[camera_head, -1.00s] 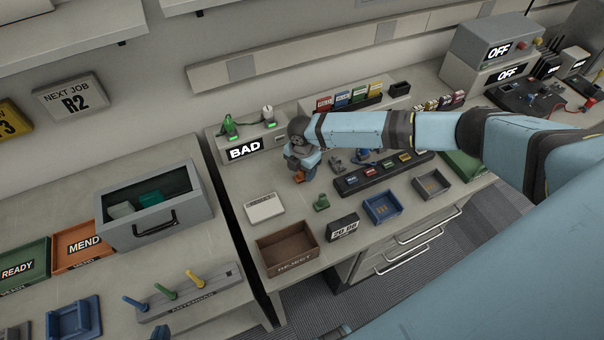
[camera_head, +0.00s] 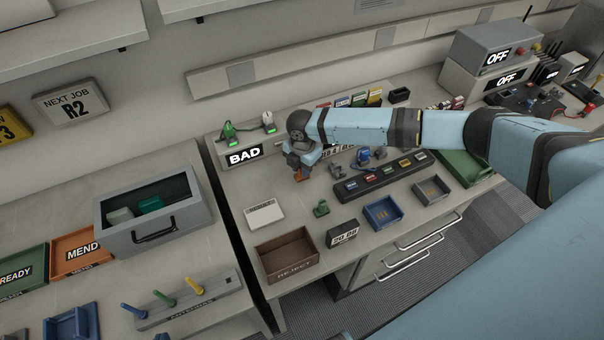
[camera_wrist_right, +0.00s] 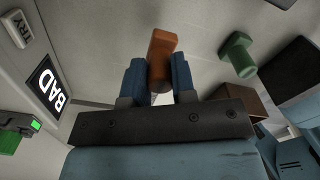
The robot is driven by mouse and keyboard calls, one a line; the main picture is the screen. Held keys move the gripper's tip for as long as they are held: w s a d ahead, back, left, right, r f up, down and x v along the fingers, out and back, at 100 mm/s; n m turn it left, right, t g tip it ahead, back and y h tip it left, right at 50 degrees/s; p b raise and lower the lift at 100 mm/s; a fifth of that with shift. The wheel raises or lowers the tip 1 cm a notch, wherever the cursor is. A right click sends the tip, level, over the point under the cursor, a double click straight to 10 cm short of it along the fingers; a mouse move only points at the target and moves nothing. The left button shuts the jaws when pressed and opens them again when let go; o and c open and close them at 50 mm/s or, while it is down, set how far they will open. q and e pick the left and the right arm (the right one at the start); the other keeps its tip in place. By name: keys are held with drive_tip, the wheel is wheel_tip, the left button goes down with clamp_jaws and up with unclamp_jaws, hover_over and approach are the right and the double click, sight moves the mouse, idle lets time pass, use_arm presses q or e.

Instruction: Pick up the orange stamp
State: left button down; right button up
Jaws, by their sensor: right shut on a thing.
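The orange stamp (camera_wrist_right: 161,50) is between the two blue fingers of my right gripper (camera_wrist_right: 157,82) in the right wrist view. The fingers are shut on it. In the head view the orange stamp (camera_head: 301,174) shows as a small orange patch under my right gripper (camera_head: 300,162), low over the bench in front of the BAD display. The wrist hides most of the stamp there, and I cannot tell whether it touches the bench. My left gripper is not in view.
A green stamp (camera_head: 321,208) stands nearby, right of a white card (camera_head: 264,214). The brown REJECT bin (camera_head: 262,264) is at the bench's front edge. A dark rack (camera_head: 347,195) and blue tray (camera_head: 370,222) lie to the right. The BAD unit (camera_head: 270,150) is behind.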

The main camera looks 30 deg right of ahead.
wheel_tip(320, 180, up, 16)
drive_tip(key=b, duration=0.1)
drive_tip(key=shift+r, duration=0.2)
drive_tip(key=o, duration=0.3)
drive_tip(key=shift+c, duration=1)
drive_tip(key=shift+o, duration=0.2)
drive_tip(key=shift+f, duration=0.1)
